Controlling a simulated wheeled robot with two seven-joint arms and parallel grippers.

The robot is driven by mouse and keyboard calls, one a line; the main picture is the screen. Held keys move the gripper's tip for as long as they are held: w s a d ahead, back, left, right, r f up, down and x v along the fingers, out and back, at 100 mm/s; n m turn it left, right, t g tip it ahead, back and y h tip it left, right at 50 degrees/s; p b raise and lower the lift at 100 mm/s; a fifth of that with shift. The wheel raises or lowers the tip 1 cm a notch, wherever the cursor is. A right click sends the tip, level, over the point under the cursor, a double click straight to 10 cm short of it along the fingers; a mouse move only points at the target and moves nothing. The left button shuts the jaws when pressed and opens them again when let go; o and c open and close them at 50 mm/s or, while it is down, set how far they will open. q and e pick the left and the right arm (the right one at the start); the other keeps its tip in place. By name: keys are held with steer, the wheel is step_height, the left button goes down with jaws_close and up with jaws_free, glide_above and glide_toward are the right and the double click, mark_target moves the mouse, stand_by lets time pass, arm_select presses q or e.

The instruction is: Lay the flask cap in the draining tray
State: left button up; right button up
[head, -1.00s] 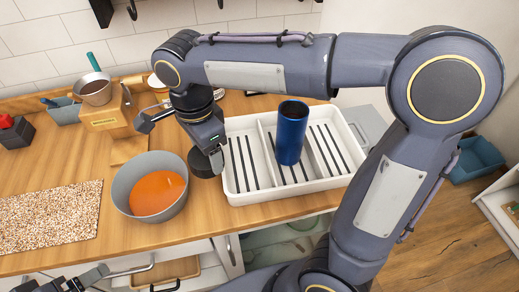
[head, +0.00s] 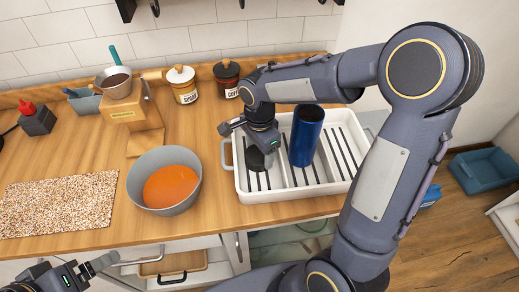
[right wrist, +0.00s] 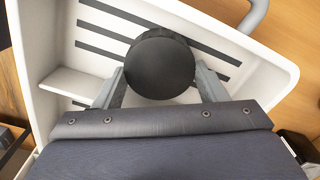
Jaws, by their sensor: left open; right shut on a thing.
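The flask cap (head: 258,160) is a dark round piece held in my right gripper (head: 262,150), over the left compartment of the draining tray. In the right wrist view the cap (right wrist: 160,64) sits between the two fingers, with the striped tray floor behind it. I cannot tell whether the cap touches the floor. The white draining tray (head: 290,194) has dividers and dark slats. A blue flask (head: 306,136), open at the top, stands upright in its middle compartment. My left gripper (head: 94,268) is open and empty at the lower left, in front of the counter.
A grey bowl of orange liquid (head: 165,180) stands left of the tray. A speckled mat (head: 58,204) lies further left. Sugar (head: 183,85) and coffee jars (head: 227,78), a wooden block with a saucepan (head: 117,82) stand behind.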

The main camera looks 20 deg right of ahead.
mark_target(259, 154)
steer(key=shift+f, duration=0.2)
steer(key=o, duration=1)
steer(key=shift+o, duration=0.2)
steer(key=shift+r, duration=0.1)
step_height(259, 154, up, 11)
steer(key=s+f+n+t+y, duration=0.2)
steer(key=s+n+t, duration=0.3)
steer(key=s+n, duration=0.9)
steer(key=shift+s+t+y, duration=0.3)
steer(key=shift+s+y, duration=0.6)
steer(key=shift+s, duration=1.25)
